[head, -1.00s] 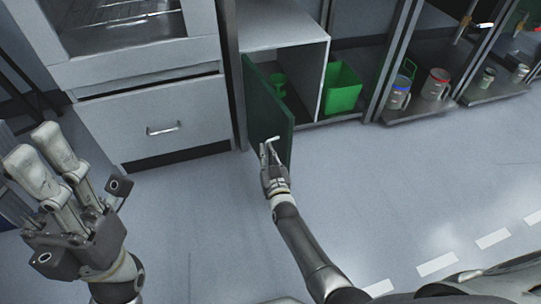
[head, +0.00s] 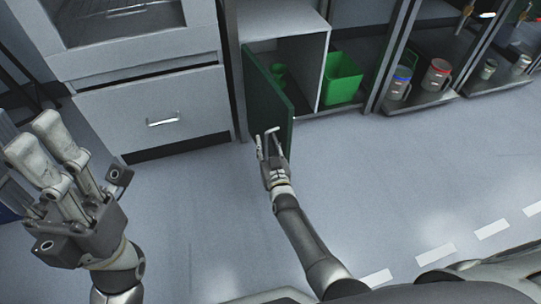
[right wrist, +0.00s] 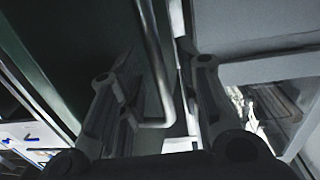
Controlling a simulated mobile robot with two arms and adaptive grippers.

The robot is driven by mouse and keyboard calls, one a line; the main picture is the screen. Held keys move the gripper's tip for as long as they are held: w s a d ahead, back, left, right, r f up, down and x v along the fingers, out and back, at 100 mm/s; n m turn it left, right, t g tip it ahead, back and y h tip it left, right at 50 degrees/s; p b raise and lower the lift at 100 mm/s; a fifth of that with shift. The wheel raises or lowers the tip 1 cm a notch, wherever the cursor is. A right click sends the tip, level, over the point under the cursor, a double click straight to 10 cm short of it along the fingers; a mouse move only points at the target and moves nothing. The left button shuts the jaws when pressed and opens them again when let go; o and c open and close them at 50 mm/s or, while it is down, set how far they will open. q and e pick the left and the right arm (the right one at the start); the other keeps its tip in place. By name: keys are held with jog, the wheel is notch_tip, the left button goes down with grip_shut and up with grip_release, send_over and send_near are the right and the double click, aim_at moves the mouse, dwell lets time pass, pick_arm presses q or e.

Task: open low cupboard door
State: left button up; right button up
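The low cupboard's dark green door (head: 266,98) stands swung outward, showing green items inside. My right gripper (head: 267,140) is at the lower outer part of the door, near its free edge, with its fingers apart. In the right wrist view, the grey bar handle (right wrist: 153,65) runs between the two spread fingers of this gripper (right wrist: 160,100), with gaps visible beside it. The door's dark face (right wrist: 60,50) fills the left of that view. My left gripper (head: 50,140) is raised at the left of the head view, empty, its fingers apart and away from the door.
A green bin (head: 342,78) stands right of the cupboard compartment, with mugs (head: 437,74) on shelves further right. A grey drawer (head: 155,115) is left of the door. The floor (head: 400,170) in front is clear.

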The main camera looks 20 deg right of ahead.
jog(key=s, duration=1.1)
jog(key=shift+s+a, duration=0.2)
jog(key=shift+s, duration=0.15)
